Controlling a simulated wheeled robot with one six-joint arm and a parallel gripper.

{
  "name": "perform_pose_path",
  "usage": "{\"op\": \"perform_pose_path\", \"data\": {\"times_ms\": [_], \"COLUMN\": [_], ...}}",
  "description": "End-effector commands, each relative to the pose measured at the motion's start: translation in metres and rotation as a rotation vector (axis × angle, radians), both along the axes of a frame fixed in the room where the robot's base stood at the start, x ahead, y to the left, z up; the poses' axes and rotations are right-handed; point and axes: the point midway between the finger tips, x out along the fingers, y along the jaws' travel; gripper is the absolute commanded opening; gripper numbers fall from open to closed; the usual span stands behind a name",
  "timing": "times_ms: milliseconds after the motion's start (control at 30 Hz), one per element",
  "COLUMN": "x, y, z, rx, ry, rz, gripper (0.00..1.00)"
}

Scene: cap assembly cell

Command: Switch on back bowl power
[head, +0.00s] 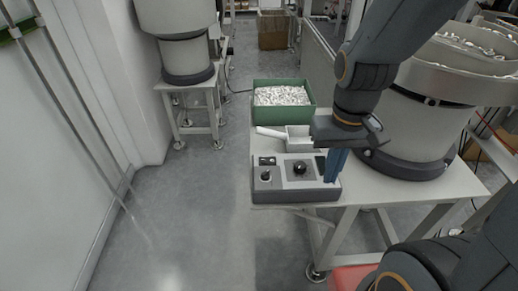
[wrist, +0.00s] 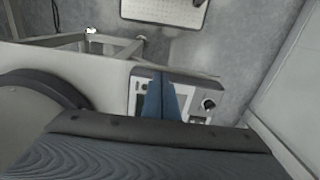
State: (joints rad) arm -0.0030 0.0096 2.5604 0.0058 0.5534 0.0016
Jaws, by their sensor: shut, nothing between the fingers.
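A grey control box (head: 272,196) sits at the front left corner of the white table. Its top carries a black knob (head: 300,168) in the middle, a smaller knob (head: 266,176) at the left, and small dark switches (head: 267,161) at the back left. My gripper (head: 331,181) points down at the box's right end, its blue fingers shut and empty. The fingers hide part of that end. In the wrist view my gripper (wrist: 160,82) overlaps the control box (wrist: 190,76), and a black knob (wrist: 208,104) shows at right. I cannot tell whether the fingertips touch the box.
A feeder bowl (head: 415,125) stands on the table (head: 365,190) at right, near my arm. A green bin (head: 283,112) of white parts and a white scoop (head: 298,139) are behind the box. Another feeder (head: 187,57) stands at the back left. The floor at left is clear.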

Motion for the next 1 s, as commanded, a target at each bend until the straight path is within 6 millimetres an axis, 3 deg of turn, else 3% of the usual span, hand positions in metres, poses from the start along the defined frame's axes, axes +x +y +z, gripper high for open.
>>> {"op": "perform_pose_path", "data": {"times_ms": [167,400,567,700,1000], "x": [0.017,0.100,0.138,0.150,0.151], "y": [0.009,0.071,0.110,0.125,0.125], "z": [0.010,0.050,0.066,0.069,0.068], "rx": [0.009,0.068,0.104,0.119,0.120], "ry": [0.000,0.007,0.013,0.016,0.016], "rz": [-0.002,-0.017,-0.023,-0.028,-0.030], "gripper": [0.00,0.00,0.00,0.00,0.00]}}
